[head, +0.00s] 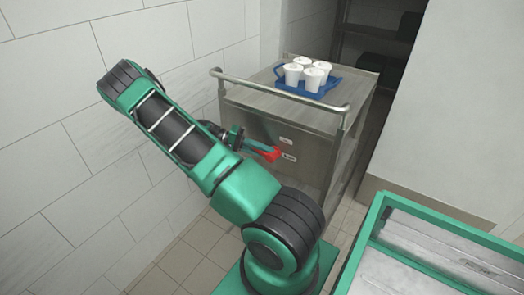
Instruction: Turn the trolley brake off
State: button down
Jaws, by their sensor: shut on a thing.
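The trolley (350,115) is a grey metal cart with a push rail (290,95) along its near top edge. A red brake lever (265,152) sits on its near panel, beside two small white labels (288,156). My gripper (250,146) is at the lever's left part and is shut on it. The fingertips are small in this view, and my wrist hides part of the panel behind them.
A blue tray (281,85) with several white lidded cups (312,78) stands on the trolley top. A tiled wall (50,150) is close on the left. A green-framed metal surface (440,250) is at the front right. Tiled floor lies between it and the trolley.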

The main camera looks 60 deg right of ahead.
jog(key=shift+w+f+n+g+h, duration=0.2)
jog(key=shift+f+n+g+h, duration=0.3)
jog(key=shift+g, duration=0.7)
jog(key=shift+f, duration=0.1)
jog(key=c, duration=1.6)
grip_release()
jog(key=shift+c, duration=0.2)
jog(key=shift+s, duration=0.1)
jog(key=shift+g, duration=0.3)
jog(key=v, duration=1.1)
